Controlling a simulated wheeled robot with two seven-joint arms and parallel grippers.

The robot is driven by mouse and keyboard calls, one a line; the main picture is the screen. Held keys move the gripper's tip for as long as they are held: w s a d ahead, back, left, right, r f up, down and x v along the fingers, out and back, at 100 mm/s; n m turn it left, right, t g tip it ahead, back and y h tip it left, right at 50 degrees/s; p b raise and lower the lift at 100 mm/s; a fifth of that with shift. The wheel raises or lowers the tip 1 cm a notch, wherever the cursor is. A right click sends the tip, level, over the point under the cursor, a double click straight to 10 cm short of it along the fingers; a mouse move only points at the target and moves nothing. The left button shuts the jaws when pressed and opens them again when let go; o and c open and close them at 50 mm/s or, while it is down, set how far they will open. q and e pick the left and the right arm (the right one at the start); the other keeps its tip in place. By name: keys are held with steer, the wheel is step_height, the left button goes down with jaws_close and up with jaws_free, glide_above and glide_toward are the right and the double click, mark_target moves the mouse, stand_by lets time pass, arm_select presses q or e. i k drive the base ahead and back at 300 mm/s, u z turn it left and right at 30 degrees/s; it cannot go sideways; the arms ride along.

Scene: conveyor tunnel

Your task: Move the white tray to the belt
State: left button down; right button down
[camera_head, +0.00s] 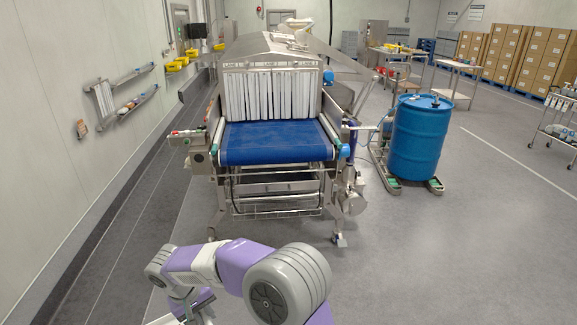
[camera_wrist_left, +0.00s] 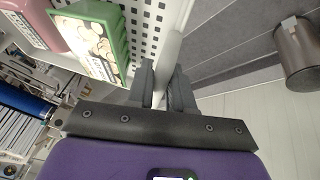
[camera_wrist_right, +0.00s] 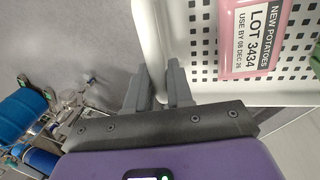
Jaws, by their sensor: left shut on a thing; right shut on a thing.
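The white tray (camera_wrist_left: 150,35) has a perforated floor and fills much of both wrist views. It holds a green pack (camera_wrist_left: 95,40) and a pink pack (camera_wrist_right: 256,35) labelled New Potatoes. My left gripper (camera_wrist_left: 166,82) is shut on one tray wall, and my right gripper (camera_wrist_right: 160,85) is shut on another part of the tray's wall (camera_wrist_right: 150,35). In the head view only a sliver of the tray shows at the bottom edge, by my right gripper (camera_head: 193,303). My left gripper is out of the head view. The blue belt (camera_head: 275,143) lies ahead, bare, in front of the tunnel's strip curtain.
A steel conveyor tunnel (camera_head: 270,52) stands over the belt's far end. A blue drum (camera_head: 418,137) stands on a wheeled base right of the belt. A wall with shelves (camera_head: 125,100) runs along the left. The floor (camera_head: 440,260) at the front right is clear.

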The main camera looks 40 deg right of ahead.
mark_target(275, 132)
steer(key=z, duration=1.95)
steer(key=i, duration=2.1)
steer(key=u, duration=0.45)
